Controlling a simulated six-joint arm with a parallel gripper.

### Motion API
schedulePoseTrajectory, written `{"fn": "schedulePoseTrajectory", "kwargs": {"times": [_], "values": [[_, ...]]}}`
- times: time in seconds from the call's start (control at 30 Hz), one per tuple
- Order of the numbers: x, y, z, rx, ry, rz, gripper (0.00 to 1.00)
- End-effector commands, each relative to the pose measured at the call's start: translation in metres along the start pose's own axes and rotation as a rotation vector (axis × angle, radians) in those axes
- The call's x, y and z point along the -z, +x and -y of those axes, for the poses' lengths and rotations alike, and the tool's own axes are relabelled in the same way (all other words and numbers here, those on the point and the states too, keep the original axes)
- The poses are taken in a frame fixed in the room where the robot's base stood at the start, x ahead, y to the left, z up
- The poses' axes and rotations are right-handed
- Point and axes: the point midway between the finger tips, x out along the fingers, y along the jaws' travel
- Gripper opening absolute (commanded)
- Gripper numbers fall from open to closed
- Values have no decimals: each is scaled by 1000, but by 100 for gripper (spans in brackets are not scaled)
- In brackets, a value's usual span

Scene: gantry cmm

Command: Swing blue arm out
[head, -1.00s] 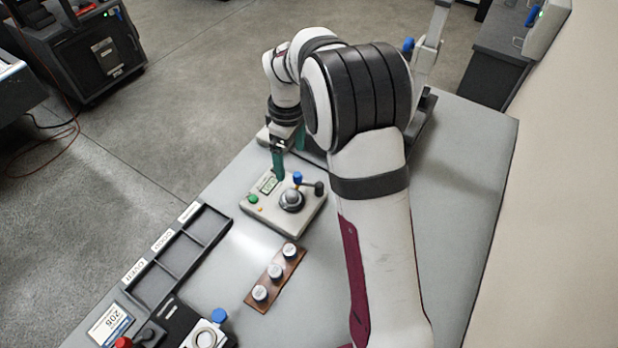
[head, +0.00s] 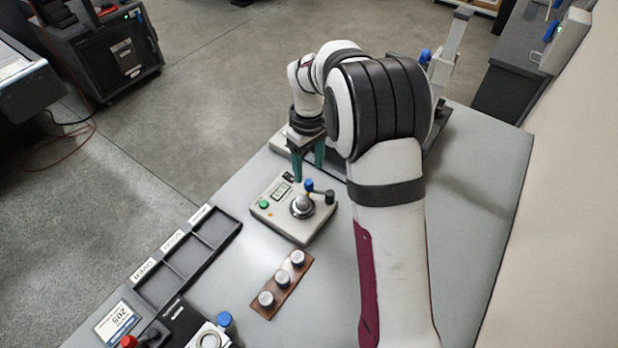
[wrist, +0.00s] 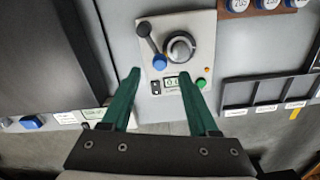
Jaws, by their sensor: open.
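A grey gauge block (head: 275,217) with a small display and a green button stands on the table. On it sit a round grey post (head: 302,204), a blue knob (head: 308,186) and a dark lever with a black end (head: 330,197). In the wrist view the lever (wrist: 150,42) runs from a black end to a blue-grey knob (wrist: 159,62) beside the round post (wrist: 181,47). My gripper (head: 308,172) is open and empty, green fingers pointing down at the block's far side. In the wrist view the fingertips (wrist: 159,75) straddle the display side, apart from the knob.
A brown strip with several round weights (head: 282,285) lies in front of the block. A dark compartment tray (head: 187,255) is at left. A tall stand with a blue knob (head: 440,65) rises behind my arm. The table's right side is clear.

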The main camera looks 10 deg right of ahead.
Motion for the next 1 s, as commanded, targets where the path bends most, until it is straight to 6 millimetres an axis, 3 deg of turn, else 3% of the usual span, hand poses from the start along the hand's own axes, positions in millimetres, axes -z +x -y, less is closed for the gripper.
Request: {"fn": "schedulePoseTrajectory", "kwargs": {"times": [0.1,0.2,0.6,0.93,1.0], "values": [[-1,27,0,1,0,3,61],[0,40,0,1,-1,1,61],[0,50,0,0,-1,-1,61],[0,50,0,0,-1,-1,3],[0,50,0,0,-1,-1,0]]}}
